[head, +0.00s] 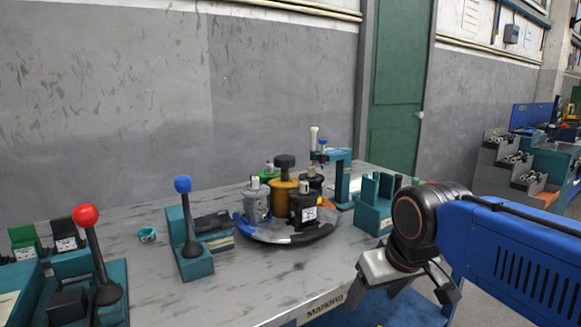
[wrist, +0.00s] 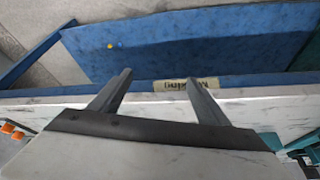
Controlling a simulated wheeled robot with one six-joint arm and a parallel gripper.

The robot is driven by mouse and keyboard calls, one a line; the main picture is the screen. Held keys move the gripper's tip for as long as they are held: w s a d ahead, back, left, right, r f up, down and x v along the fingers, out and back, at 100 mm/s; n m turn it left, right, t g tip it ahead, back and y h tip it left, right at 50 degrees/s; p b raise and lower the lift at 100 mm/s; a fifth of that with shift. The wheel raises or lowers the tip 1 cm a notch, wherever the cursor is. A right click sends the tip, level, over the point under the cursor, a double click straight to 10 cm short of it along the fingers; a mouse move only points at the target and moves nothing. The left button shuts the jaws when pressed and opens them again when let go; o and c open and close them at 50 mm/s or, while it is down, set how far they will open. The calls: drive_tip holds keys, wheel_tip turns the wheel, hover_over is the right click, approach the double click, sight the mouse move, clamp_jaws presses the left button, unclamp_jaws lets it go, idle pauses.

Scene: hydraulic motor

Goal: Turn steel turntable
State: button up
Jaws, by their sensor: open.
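The steel turntable (head: 268,235) is a round plate lying on the workbench in the middle of the head view. Its rim shows dark, light and blue parts. It carries several motor-like parts: a grey one (head: 256,203), a yellow one (head: 284,196) with a dark knob, and a black one (head: 303,207). My gripper (head: 405,290) is at the right, in front of the bench's front edge and apart from the turntable. In the wrist view, my gripper (wrist: 157,92) has its two fingers spread with nothing between them. The turntable is not seen in the wrist view.
A blue-knobbed lever (head: 187,215) stands left of the turntable and a red-knobbed lever (head: 95,250) farther left. A teal press stand (head: 342,178) and a teal slotted block (head: 373,210) stand to the right. The front bench top (head: 235,285) is mostly clear.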

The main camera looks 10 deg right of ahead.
drive_tip(key=w+a+r+n, duration=0.1)
drive_tip(key=w+a+r, duration=0.1)
drive_tip(key=w+r, duration=0.8)
drive_tip(key=w+a+r+n, duration=0.1)
drive_tip(key=w+r, duration=0.7)
drive_tip(key=r, duration=0.5)
drive_tip(key=n+y, duration=0.1)
approach(285, 157)
drive_tip(key=shift+g, duration=0.3)
drive_tip(key=x, duration=0.6)
drive_tip(key=w+x, duration=0.1)
drive_tip(key=x, duration=0.2)
drive_tip(key=shift+s+d+r, duration=0.1)
drive_tip(key=shift+d+r, duration=0.05)
drive_tip(key=shift+r, duration=0.05)
drive_tip(key=c, duration=1.5)
